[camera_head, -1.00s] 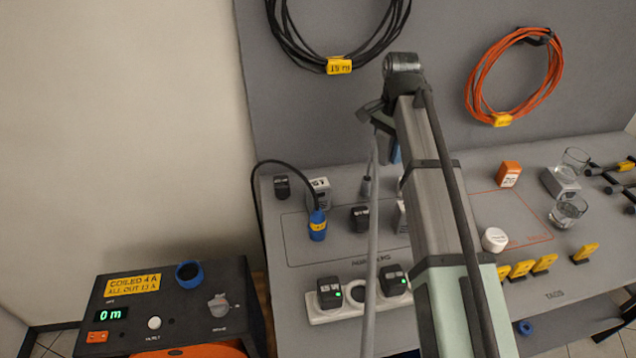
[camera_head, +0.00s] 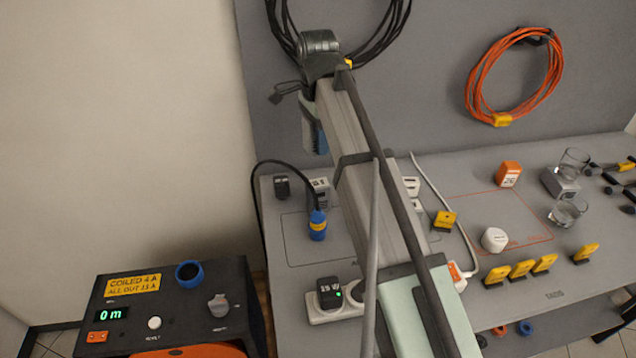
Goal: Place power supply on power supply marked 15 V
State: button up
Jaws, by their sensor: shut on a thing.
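A black power supply (camera_head: 329,293) sits in the left end of the white power strip (camera_head: 322,314); its white label looks like 15 V, but the last letter is unclear, and a green light shows beside it. Another small black block (camera_head: 282,187) stands at the back left of the bench. A pale block with a dark-lettered label (camera_head: 319,184), hard to read, stands to its right. My arm reaches up from the lower right, and its wrist hangs at the upper middle.
A blue connector (camera_head: 318,226) with a black cable stands left of my arm. To the right are a yellow tag (camera_head: 445,221), a white cup-like piece (camera_head: 494,239), an orange block (camera_head: 509,174), glasses (camera_head: 568,211) and a row of yellow tags (camera_head: 522,269). A control box (camera_head: 240,290) stands lower left.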

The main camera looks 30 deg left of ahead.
aim_at(318, 183)
jog(key=shift+s+d+m, duration=0.1)
jog(key=shift+d+m, duration=0.1)
jog(key=shift+m, duration=0.9)
jog(key=shift+f, duration=5)
jog(key=shift+f, duration=0.15)
jog(key=o, duration=1.3)
notch_tip(318, 183, up, 12)
jog(key=shift+r, duration=0.15)
